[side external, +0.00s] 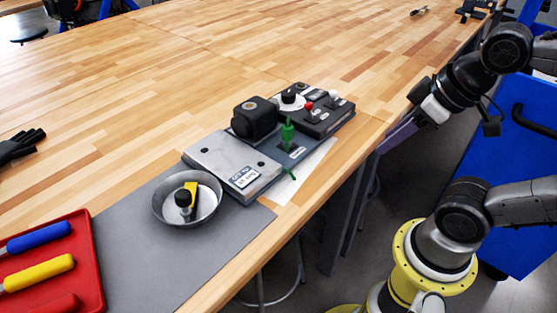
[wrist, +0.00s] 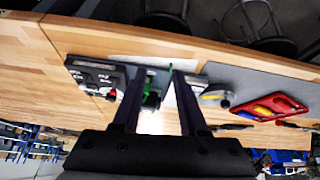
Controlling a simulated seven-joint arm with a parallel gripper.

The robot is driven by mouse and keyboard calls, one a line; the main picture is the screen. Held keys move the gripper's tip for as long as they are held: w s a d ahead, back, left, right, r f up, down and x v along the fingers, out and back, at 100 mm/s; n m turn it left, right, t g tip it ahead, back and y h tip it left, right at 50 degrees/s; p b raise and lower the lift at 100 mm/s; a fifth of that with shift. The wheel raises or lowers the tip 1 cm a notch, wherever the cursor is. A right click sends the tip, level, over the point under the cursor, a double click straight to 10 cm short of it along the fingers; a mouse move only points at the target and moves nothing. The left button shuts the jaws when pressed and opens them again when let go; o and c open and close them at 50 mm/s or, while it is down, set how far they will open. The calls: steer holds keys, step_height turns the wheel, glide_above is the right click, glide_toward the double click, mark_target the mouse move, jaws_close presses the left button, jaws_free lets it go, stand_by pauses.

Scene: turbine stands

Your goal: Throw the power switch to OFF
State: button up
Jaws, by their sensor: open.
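A black control box (side external: 325,113) stands on the bench with a red knob, a round black knob on a white dial, and small switches on top. It also shows in the wrist view (wrist: 95,76). I cannot tell which small part is the power switch or how it is set. My gripper (side external: 388,141) is off to the right of the box, by the bench's edge, apart from everything. In the wrist view my gripper (wrist: 159,69) has its two dark fingers spread with nothing held between them.
Beside the box are a black block (side external: 254,117), a green upright part (side external: 288,133) and a grey metal plate (side external: 222,163). A metal bowl (side external: 165,212) sits on a grey mat (side external: 130,262). A red tray (side external: 85,240) holds coloured handles.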

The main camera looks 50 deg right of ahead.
steer(key=shift+w+f+m, duration=0.1)
steer(key=shift+f+m, duration=0.15)
steer(key=shift+m, duration=0.15)
